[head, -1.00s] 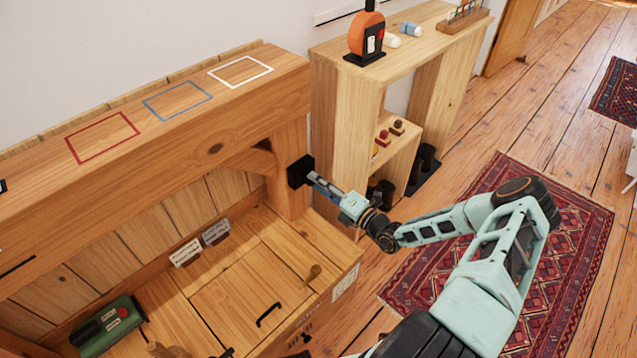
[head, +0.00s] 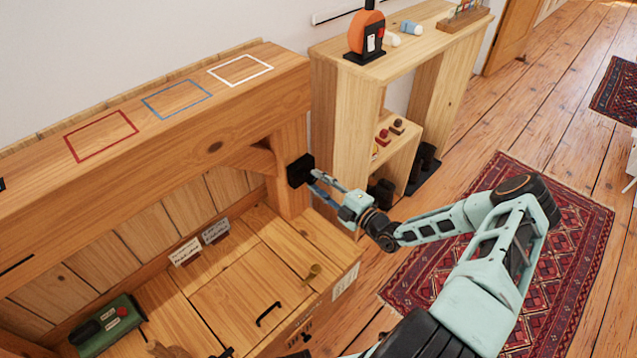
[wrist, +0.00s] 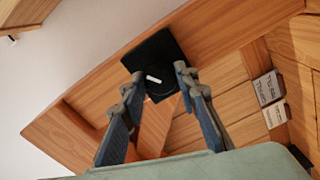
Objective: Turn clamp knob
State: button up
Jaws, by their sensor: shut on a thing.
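The clamp knob (wrist: 163,86) is round and black with a white pointer mark, on a square black plate (wrist: 146,53) fixed to the timber frame. In the head view the black plate (head: 299,169) shows on the right-hand post, but the knob's face is hidden or too small to make out. My gripper (wrist: 158,74) reaches it from the right, with one finger on each side of the knob, shut on it. In the head view my gripper (head: 314,181) shows both fingers at the plate.
A wooden shelf unit (head: 343,110) stands close behind the gripper. Below is a timber bench (head: 232,295) with a black handle, a brass-coloured knob and a green box (head: 108,327). Coloured outlines mark the top beam (head: 200,118). Rug and open floor lie right.

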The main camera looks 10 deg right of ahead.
dwell(0.4)
jog(key=o, duration=1.1)
jog(key=v, duration=1.2)
